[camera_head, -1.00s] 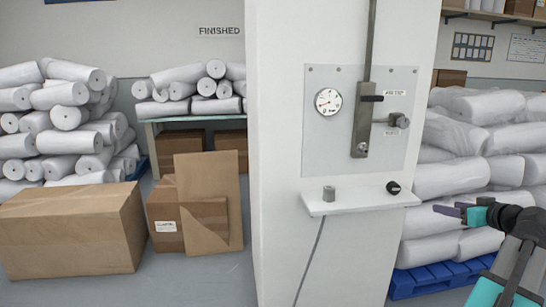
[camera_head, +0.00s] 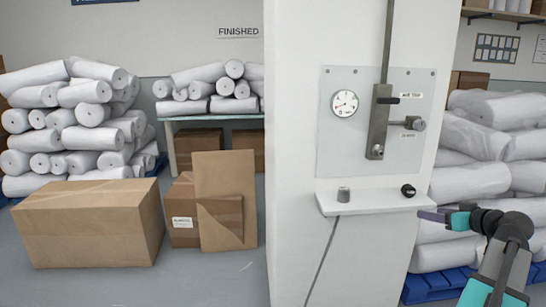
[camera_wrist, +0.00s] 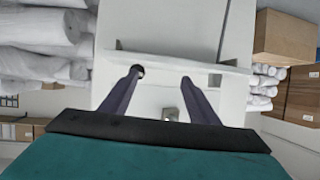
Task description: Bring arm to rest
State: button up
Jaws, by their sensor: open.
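My gripper (camera_head: 430,214) is at the right of the head view, beside the right end of a small white shelf (camera_head: 375,203) on a white pillar. In the wrist view, the two dark fingers of my gripper (camera_wrist: 160,78) are spread apart with nothing between them. The shelf (camera_wrist: 180,62) shows ahead of the fingers. A grey cylinder (camera_head: 344,195) and a black knob-like piece (camera_head: 408,190) sit on the shelf. Part of my arm shows at the lower right of the head view.
The pillar (camera_head: 300,150) carries a panel (camera_head: 340,140) with a round gauge (camera_head: 344,103) and a metal lever assembly (camera_head: 378,120). White rolls (camera_head: 480,185) lie on a blue pallet (camera_head: 430,284) behind my arm. Cardboard boxes (camera_head: 88,225) stand on the floor at left.

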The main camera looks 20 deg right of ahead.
jog(key=w+a+f+n+g+y+p, duration=0.1)
jog(key=w+a+f+n+g+y, duration=0.35)
jog(key=w+a+f, duration=1.4)
jog(key=a+f+g+y+p, duration=0.1)
jog(key=a+f, duration=0.5)
jog(key=a, duration=0.3)
jog(key=a+f+g+y, duration=0.1)
jog(key=a+f+y, duration=0.1)
jog(key=a+f, duration=0.55)
jog(key=a+f+g+y+p, duration=0.1)
jog(key=a+f, duration=0.3)
jog(key=a, duration=0.6)
jog(key=s+a+f+n+g+p, duration=0.15)
jog(key=s+a+f+g, duration=0.55)
jog(key=s+a+f, duration=1.1)
jog(key=s+a+f+g+h, duration=0.1)
jog(key=s+a+f+h, duration=0.1)
jog(key=s, duration=0.4)
jog(key=s+a+f+g+h, duration=0.1)
jog(key=s+f+g, duration=0.1)
jog(key=s, duration=0.4)
jog(key=s+d+m+h, duration=0.3)
jog(key=s+d, duration=0.2)
jog(key=shift+d+f+m+g, duration=0.3)
jog(key=shift+f+g, duration=0.15)
